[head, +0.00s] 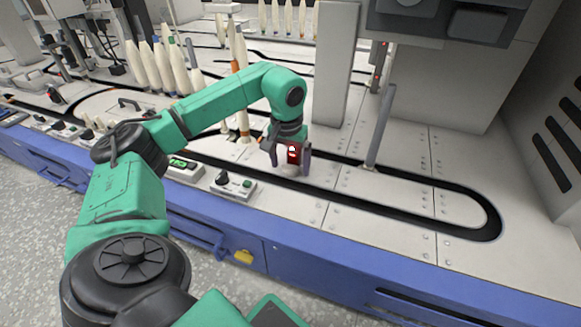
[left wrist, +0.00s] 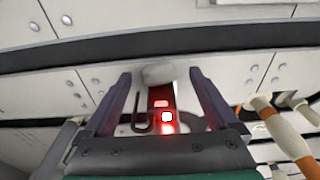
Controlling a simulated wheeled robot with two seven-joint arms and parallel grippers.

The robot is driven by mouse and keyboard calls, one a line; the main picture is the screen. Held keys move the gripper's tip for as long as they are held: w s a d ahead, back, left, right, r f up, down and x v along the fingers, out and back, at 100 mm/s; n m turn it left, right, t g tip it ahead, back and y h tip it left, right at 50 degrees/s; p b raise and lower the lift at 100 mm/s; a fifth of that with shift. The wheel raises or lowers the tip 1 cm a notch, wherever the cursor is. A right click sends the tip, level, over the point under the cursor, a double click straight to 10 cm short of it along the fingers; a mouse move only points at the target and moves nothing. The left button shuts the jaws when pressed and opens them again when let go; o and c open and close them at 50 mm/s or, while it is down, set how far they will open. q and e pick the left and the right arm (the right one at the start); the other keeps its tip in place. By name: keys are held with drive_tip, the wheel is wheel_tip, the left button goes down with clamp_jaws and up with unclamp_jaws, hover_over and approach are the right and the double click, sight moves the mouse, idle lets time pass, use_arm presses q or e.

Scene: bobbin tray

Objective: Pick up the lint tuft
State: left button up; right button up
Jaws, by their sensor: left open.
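The lint tuft (head: 288,170) is a small pale, roundish lump on the white metal deck, close to the front of the machine. In the left wrist view it is the whitish lump (left wrist: 158,73) between the tips of the two fingers. My left gripper (head: 289,160) is open right above the tuft, with one finger on each side of it. In the left wrist view both fingers of the gripper (left wrist: 160,78) stand apart with the tuft between their tips. I cannot tell whether a finger touches it. Nothing shows of my right gripper.
A dark looped track (head: 430,213) runs along the deck on the right. A grey post (head: 380,125) and a wide pillar (head: 335,65) stand behind my gripper. Several cream bobbins (head: 160,66) stand at the left. A control box (head: 226,184) sits at the front edge.

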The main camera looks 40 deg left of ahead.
use_arm(q)
drive_tip(key=shift+w+f, duration=0.1)
drive_tip(key=shift+f, duration=0.4)
drive_tip(key=shift+r, duration=0.2)
clamp_jaws()
